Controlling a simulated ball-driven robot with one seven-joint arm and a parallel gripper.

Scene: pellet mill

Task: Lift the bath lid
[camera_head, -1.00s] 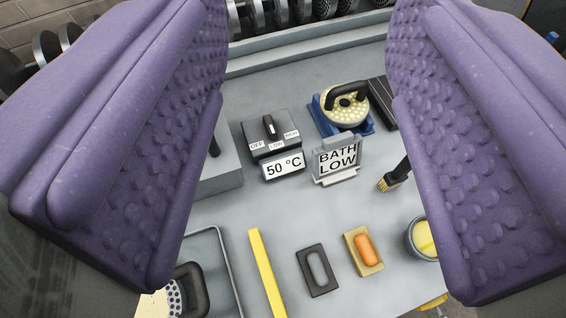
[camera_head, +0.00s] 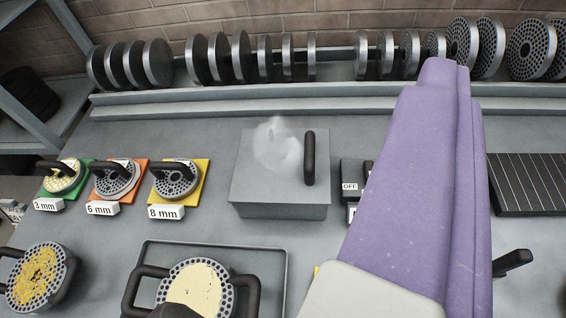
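The bath is a grey box (camera_head: 280,212) on the bench in the middle of the view. Its flat grey lid (camera_head: 258,180) lies on top, with an upright-looking black bar handle (camera_head: 309,158) at its right side. A pale wisp of steam (camera_head: 277,145) hangs over the lid. My gripper (camera_head: 425,170) shows as purple padded finger parts at the right, seen from the side, to the right of the bath and apart from the handle in the picture. The gap between the fingers is hidden, and I see nothing held.
Die plates on green (camera_head: 46,190), orange (camera_head: 100,189) and yellow (camera_head: 204,206) bases stand left of the bath. A grey tray (camera_head: 275,258) with a pellet-filled die is in front. A control box (camera_head: 350,187) is partly hidden by my gripper. A rack of discs (camera_head: 240,60) lines the back.

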